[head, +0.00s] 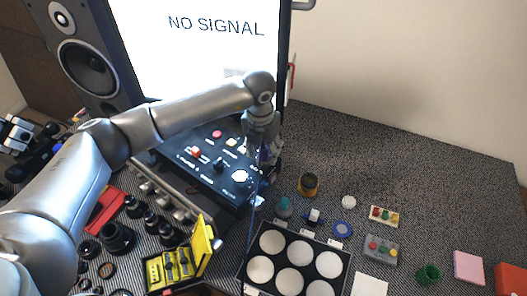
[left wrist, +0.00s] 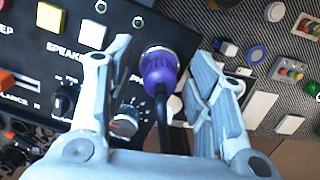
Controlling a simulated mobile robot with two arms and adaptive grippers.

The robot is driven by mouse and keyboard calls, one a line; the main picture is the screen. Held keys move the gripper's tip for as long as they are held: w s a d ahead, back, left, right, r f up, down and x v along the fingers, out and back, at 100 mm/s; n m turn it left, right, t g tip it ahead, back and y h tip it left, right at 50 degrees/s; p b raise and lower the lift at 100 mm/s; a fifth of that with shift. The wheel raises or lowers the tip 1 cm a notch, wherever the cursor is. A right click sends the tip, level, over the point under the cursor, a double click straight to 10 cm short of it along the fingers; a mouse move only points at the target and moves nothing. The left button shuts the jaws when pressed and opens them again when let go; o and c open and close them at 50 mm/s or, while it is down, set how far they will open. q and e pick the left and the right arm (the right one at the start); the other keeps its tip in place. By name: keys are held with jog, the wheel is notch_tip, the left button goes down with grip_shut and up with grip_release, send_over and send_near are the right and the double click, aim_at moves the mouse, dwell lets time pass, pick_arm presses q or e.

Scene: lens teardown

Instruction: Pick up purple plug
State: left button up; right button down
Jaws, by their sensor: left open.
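The purple plug (left wrist: 160,75) has a silver ring at its far end and a dark cable at its near end. In the left wrist view it sits at the right part of the black control panel (left wrist: 90,68); whether it is seated in a socket there is hard to tell. My left gripper (left wrist: 164,52) is open, with one finger on each side of the plug and visible gaps to it. In the head view the left gripper (head: 264,150) is at the panel's right end, and the plug is mostly hidden by it. My right gripper is not in view.
A screen (head: 215,45) reading NO SIGNAL and a speaker (head: 85,65) stand behind. A black tray (head: 247,268) with several white discs, an open yellow case (head: 200,244), lens parts and small button boxes (head: 380,248) lie around. The patterned table's back right is clear.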

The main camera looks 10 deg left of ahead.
pick_arm(q)
grip_shut()
jog(key=shift+r, duration=0.1)
